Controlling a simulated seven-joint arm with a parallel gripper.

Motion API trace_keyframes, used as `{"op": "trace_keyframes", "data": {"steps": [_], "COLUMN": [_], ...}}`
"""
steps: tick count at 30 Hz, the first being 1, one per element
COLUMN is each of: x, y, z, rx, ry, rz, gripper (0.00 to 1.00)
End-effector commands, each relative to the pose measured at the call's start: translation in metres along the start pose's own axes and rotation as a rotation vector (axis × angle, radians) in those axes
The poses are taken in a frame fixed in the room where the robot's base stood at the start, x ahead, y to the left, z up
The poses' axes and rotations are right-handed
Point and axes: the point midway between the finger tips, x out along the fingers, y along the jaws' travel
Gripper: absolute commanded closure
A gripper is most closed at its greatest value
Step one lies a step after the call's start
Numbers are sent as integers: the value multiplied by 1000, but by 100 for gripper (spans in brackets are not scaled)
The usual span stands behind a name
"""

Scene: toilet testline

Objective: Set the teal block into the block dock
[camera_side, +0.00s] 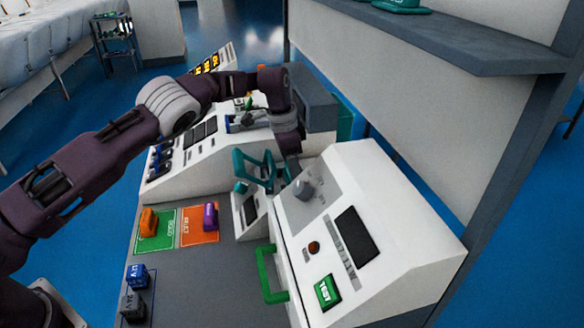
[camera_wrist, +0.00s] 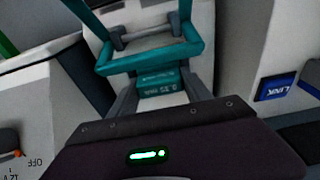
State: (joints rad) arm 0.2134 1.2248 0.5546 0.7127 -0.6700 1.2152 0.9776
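The teal block (camera_wrist: 159,83), with small printing on its face, shows in the wrist view between the two grey fingers of my gripper (camera_wrist: 160,88). It fills the gap between them, so the fingers look shut on it. In the side view my gripper (camera_side: 291,165) points down beside that teal frame (camera_side: 254,178), at a small white console; the block cannot be made out there. I cannot tell which part is the block dock.
A large white console (camera_side: 400,235) with a screen and a green TEST button stands to the right. A green handle (camera_side: 263,275) is at its left edge. Green and orange pads (camera_side: 170,240) and dark blocks lie on the grey bench.

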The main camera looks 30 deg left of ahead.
Motion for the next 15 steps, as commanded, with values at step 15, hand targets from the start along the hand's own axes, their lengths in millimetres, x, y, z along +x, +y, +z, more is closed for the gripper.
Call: {"op": "trace_keyframes", "data": {"steps": [15], "x": [-104], "y": [-1], "z": [-1], "rx": [0], "ry": [3], "rz": [-3], "gripper": [22]}}
